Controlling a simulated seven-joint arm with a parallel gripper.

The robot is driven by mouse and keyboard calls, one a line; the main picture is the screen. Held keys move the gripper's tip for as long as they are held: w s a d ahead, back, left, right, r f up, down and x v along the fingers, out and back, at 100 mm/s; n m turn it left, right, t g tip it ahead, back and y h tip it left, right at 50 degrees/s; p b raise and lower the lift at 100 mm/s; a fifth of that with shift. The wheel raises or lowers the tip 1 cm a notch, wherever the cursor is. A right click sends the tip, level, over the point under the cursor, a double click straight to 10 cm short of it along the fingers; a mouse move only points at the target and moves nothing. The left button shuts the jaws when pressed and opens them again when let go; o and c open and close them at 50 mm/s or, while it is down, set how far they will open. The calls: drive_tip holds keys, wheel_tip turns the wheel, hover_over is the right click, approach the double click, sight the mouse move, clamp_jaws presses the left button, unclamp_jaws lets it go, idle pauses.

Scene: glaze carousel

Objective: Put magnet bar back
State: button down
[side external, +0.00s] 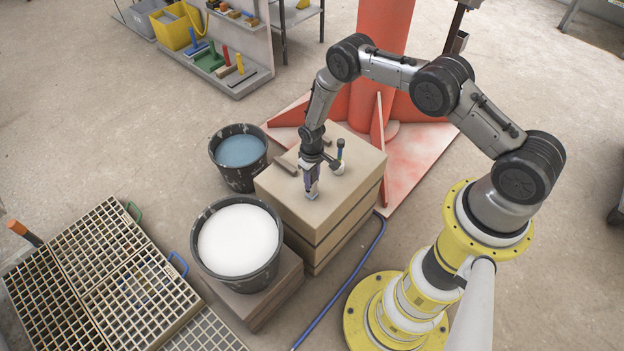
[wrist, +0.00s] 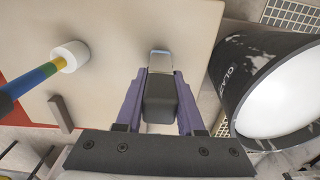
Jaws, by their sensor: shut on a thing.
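My gripper (side external: 311,187) points down over the front part of a tan block-like stand (side external: 285,190). In the wrist view, the purple fingers of my gripper (wrist: 160,105) are shut on a dark grey bar-like piece (wrist: 160,92) with a shiny metal end (wrist: 160,60). I take this held piece to be the magnet bar, though no label shows. In the side view its pale metal end (side external: 312,196) is at or just above the stand's top; I cannot tell if it touches.
A tool with a white head (wrist: 70,56) and striped handle is on the stand, beside a small grey-brown bar (wrist: 60,113). A bucket of white liquid (side external: 238,240) stands close to the stand, with a blue-filled bucket (side external: 240,152) behind it. Grates (side external: 100,270) lie at left.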

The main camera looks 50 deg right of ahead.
drive_tip(key=shift+f, duration=0.15)
drive_tip(key=c, duration=0.5)
unclamp_jaws()
